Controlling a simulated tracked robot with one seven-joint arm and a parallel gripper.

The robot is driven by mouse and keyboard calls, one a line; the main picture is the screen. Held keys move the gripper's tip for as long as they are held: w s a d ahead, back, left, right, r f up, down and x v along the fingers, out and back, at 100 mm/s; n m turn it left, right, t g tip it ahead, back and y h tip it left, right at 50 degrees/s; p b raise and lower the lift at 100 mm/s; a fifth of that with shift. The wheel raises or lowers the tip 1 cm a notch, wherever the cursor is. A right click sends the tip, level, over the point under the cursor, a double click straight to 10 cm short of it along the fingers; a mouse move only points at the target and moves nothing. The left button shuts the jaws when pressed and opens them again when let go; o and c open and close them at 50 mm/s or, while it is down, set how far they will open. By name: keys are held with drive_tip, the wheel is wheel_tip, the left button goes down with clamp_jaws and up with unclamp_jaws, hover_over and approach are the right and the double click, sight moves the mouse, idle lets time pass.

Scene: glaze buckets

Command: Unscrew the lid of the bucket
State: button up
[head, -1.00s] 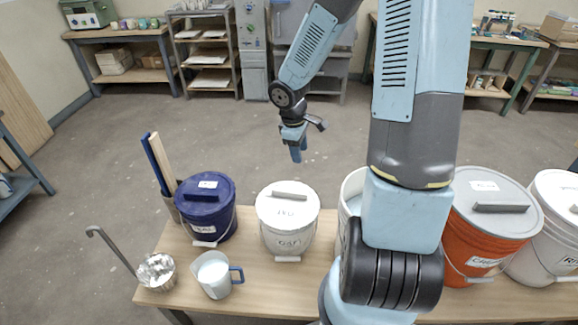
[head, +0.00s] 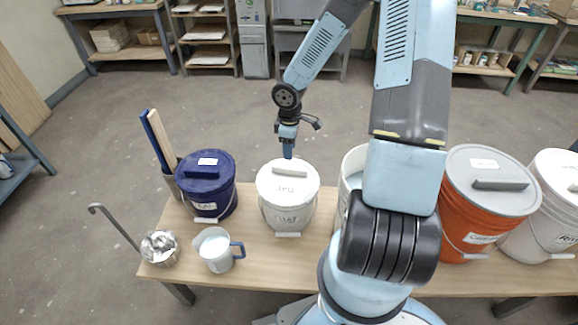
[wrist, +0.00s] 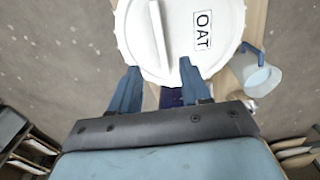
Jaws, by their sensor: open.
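A white bucket (head: 288,217) stands on the bench near the middle of the head view. Its round white lid (head: 288,190) is on top, with a raised bar handle (head: 289,171) across the far part and a small label. In the wrist view the lid (wrist: 215,55) fills the top middle, with the bar handle (wrist: 158,35) and a label reading OAT.
A dark blue lidded bucket (head: 206,190) stands left of the white one. A jug (head: 216,254) and a metal pot (head: 160,248) with a ladle are at the front left.

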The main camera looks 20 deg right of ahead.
sight(290, 169)
drive_tip(key=shift+f, duration=4.3)
drive_tip(key=shift+s+f, duration=0.1)
drive_tip(key=shift+f, duration=0.45)
drive_tip(key=shift+s+f, duration=0.1)
drive_tip(key=shift+s, duration=0.05)
clamp_jaws()
drive_tip(key=shift+d, duration=0.1)
